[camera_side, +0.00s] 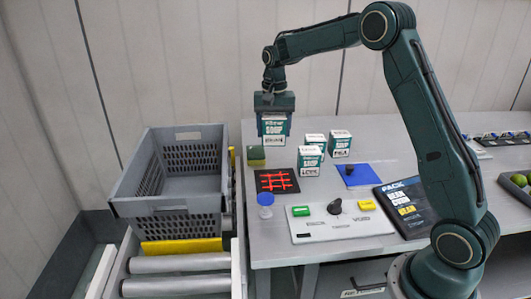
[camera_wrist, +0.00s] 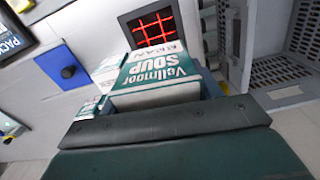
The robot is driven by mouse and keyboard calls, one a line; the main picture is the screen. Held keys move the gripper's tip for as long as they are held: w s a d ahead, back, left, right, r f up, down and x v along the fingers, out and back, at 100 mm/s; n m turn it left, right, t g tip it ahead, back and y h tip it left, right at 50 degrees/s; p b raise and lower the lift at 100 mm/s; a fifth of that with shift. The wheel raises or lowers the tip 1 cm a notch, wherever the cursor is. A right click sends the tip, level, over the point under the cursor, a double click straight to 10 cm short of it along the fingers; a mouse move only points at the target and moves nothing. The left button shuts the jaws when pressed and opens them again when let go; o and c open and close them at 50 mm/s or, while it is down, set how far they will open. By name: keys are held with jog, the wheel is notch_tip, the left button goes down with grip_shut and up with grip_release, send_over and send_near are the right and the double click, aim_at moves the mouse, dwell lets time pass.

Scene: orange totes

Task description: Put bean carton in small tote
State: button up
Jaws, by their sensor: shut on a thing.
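My gripper (camera_side: 274,110) is shut on a white and green soup carton (camera_side: 274,132) and holds it upright above the table's left part. In the wrist view the held carton (camera_wrist: 160,68) shows "Vellmoor SOUP" and a partly blurred flavour word that looks like "BEAN". A grey slotted tote (camera_side: 184,208) stands left of the table, lower than my gripper. Its inside looks empty where visible. It also shows at the right of the wrist view (camera_wrist: 282,97). I cannot tell whether it is one tote or two stacked.
Several other soup cartons (camera_side: 311,163) stand on the table (camera_side: 270,230) right of the held one. Rollers (camera_side: 178,263) run in front.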

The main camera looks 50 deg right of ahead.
jog(key=w+a+n, duration=0.1)
jog(key=w+a, duration=0.6)
jog(key=a, duration=0.3)
jog(key=w+a, duration=0.7)
jog(key=a, duration=0.2)
jog(key=shift+s+a+f, duration=0.1)
jog(key=shift+s+f, duration=0.05)
jog(key=shift+f, duration=1.15)
jog(key=shift+s+a+f, duration=0.1)
jog(key=shift+f, duration=1.15)
notch_tip(320, 180, down, 16)
jog(key=shift+r, duration=0.15)
jog(key=shift+f, duration=2.15)
jog(key=shift+f, duration=0.1)
